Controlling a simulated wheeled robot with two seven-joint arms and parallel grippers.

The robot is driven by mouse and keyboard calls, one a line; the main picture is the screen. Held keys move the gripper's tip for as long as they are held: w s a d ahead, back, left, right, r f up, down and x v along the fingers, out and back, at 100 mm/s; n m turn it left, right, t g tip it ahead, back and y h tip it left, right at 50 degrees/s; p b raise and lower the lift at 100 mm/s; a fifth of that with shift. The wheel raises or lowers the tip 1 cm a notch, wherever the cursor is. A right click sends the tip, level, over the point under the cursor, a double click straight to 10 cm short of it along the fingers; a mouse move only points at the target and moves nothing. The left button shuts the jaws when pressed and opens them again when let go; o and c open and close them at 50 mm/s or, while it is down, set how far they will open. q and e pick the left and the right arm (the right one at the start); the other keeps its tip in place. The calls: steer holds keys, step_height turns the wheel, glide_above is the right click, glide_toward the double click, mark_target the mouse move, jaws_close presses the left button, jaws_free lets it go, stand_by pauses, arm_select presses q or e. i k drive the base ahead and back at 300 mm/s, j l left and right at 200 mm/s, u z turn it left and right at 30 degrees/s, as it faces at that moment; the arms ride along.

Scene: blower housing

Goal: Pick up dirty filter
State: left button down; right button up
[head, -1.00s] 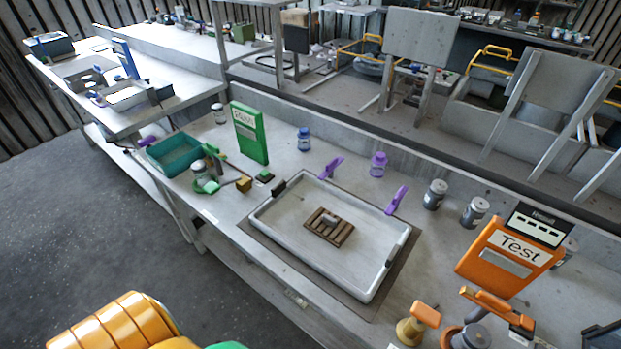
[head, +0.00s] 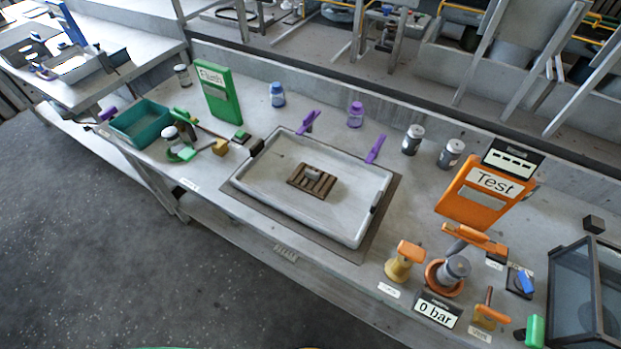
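A shallow white tray (head: 238,184) sits on the bench in the middle of the head view. In it lies a small brown slatted rack (head: 328,187). A small greyish piece (head: 312,174) rests on the rack; it is too small to tell whether it is the dirty filter. No other thing is clearly a filter.
Left of the tray are a teal bin (head: 141,121) and a green sign (head: 217,92). Purple clips (head: 375,149) stand at the tray's far edge. Right are an orange Test sign (head: 470,200), valves (head: 404,262), a 0 bar gauge (head: 437,309) and a dark-framed box (head: 590,295).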

mark_target(317, 184)
steer(key=i+j+z, duration=0.1)
steer(key=j+z, duration=1.15)
steer(key=k+j+z, duration=0.1)
steer(key=j+z, duration=0.3)
steer(key=k+j+z, duration=0.1)
steer(key=j+z, duration=0.2)
steer(key=z, duration=0.15)
